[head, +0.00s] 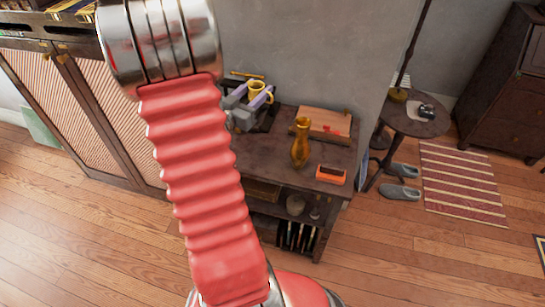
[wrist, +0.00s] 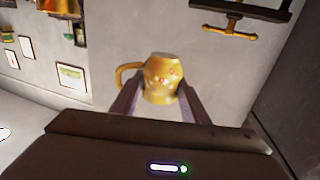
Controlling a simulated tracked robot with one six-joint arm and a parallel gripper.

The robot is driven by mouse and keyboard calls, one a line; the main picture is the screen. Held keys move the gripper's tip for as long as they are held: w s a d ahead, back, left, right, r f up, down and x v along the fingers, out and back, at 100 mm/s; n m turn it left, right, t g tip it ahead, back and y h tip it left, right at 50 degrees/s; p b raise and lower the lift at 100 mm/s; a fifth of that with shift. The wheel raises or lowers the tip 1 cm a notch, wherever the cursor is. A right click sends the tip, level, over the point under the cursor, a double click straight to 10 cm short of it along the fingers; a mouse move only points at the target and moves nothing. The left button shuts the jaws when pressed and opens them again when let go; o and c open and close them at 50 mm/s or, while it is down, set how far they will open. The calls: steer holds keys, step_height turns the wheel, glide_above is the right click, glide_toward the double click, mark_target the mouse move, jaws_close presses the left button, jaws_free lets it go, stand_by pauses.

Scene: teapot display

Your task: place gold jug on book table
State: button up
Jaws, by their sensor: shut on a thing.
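My gripper (head: 252,97) is shut on a gold jug (head: 257,87), with a finger on each side of it. The wrist view shows the gold jug (wrist: 162,77) between the two fingers, its handle out to the left and small red marks on its side. The jug is held up in front of the grey wall, near the back left of a dark low table (head: 284,122) with shelves. Several thin upright items, perhaps books, stand on its lower shelf. Whether the jug's base is clear of everything below is hard to tell.
On the table stand an amber vase (head: 300,143), a flat wooden box or book (head: 325,121) and a small orange-and-black object (head: 331,174). A small round table (head: 408,122) stands to the right. A slatted cabinet (head: 88,110) stands left. The tabletop's front left is bare.

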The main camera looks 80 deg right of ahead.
glide_above(260, 155)
step_height(260, 155, down, 14)
steer(key=shift+d, duration=0.15)
stand_by(0.3)
steer(key=shift+f, duration=0.15)
steer(key=shift+f, duration=2.85)
steer(key=shift+s+f, duration=0.1)
steer(key=shift+f, duration=2)
steer(key=o, duration=1.1)
